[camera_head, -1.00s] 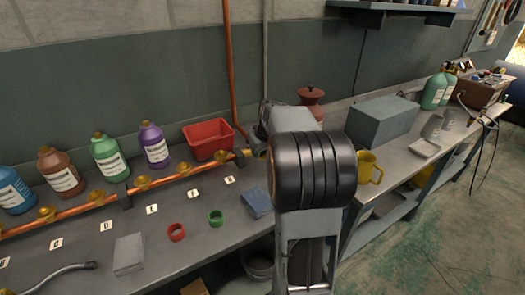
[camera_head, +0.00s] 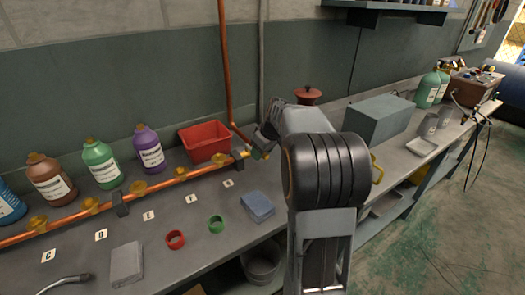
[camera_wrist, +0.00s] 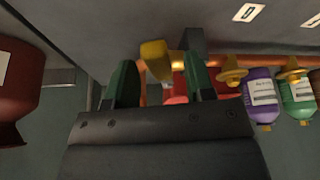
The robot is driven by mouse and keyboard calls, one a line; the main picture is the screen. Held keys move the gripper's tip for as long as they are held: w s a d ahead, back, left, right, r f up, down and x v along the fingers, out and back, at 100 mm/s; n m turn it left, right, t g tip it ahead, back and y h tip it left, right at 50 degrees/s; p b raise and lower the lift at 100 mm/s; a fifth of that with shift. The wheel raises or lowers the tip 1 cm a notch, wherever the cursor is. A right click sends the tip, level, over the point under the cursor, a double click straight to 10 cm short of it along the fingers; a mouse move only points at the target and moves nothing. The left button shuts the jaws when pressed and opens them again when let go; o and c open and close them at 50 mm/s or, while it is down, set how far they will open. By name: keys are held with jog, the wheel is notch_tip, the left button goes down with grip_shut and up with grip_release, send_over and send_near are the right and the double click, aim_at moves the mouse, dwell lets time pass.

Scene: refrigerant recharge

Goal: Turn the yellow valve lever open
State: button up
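The yellow valve lever (camera_wrist: 155,60) shows in the wrist view between the two green fingers of my gripper (camera_wrist: 159,72). There is a visible gap on both sides of it, so the gripper is open and holds nothing. In the head view my gripper (camera_head: 260,150) is at the right end of the copper pipe (camera_head: 178,180), beside a yellow part (camera_head: 242,153) there. My arm hides much of this spot, and I cannot tell the lever's angle in the head view.
A red bin (camera_head: 205,142) stands behind the pipe. Purple (camera_head: 149,150), green (camera_head: 101,165) and brown (camera_head: 49,179) bottles stand to its left. A red ring (camera_head: 175,240), a green ring (camera_head: 216,224) and a blue cloth (camera_head: 257,206) lie in front. A grey box (camera_head: 380,120) is at right.

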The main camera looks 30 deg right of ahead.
jog(key=shift+r, duration=0.1)
jog(key=p+v, duration=0.1)
jog(key=v, duration=1.2)
jog(key=shift+r, duration=0.3)
jog(key=shift+s, duration=0.1)
